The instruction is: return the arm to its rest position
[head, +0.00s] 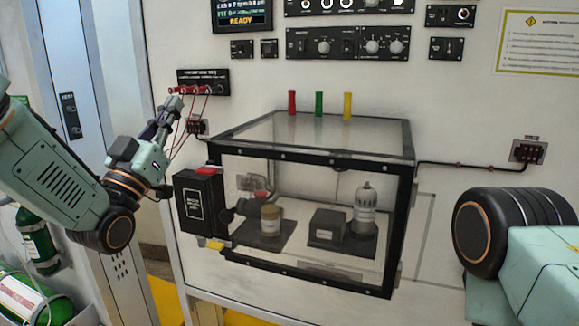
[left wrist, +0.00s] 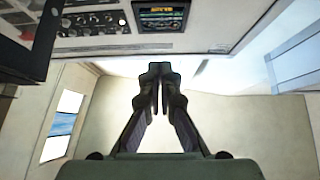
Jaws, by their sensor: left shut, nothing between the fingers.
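My left gripper (head: 172,106) is in the head view at left of centre, raised in front of the wall panel. Its fingertips are close to a black terminal block (head: 204,80) with red plugs and wires; I cannot tell whether they touch. In the left wrist view the left gripper (left wrist: 159,72) points up the picture with its fingers together and nothing between them. Part of my right arm (head: 520,250) shows at the right edge of the head view. My right gripper is out of the picture.
A clear box with a black frame (head: 310,159) stands right of the left gripper, holding small devices. A black unit (head: 198,204) is on its left side. Red, green and yellow pegs (head: 319,104) stand on top. Green cylinders (head: 38,245) are at lower left.

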